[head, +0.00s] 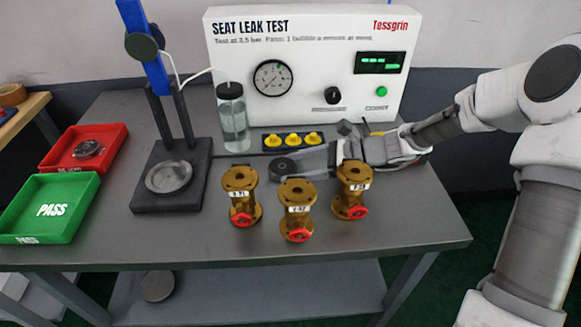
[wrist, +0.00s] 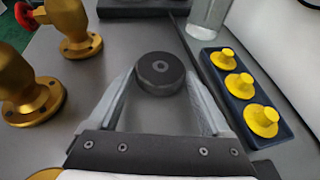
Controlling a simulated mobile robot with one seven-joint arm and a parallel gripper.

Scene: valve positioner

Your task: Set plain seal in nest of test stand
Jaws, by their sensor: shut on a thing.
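The plain seal (head: 281,170) is a dark grey round disc with a small centre hole. It also shows in the wrist view (wrist: 160,72), flat between the fingertips. My gripper (head: 290,164) is shut on the seal, above the table behind the brass valves. The test stand (head: 140,198) is to the left, with a dark base, two posts and a blue upper part. A round grey metal disc (head: 169,177), apparently its nest, lies on the base. The seal is to the right of it and apart from it.
Three brass valves (head: 297,209) with red parts stand in front of my gripper. Yellow plugs sit in a dark rack (head: 270,147) behind it. A water bottle (head: 233,118) stands before the leak test panel (head: 318,60). Red (head: 110,139) and green (head: 63,228) trays lie left.

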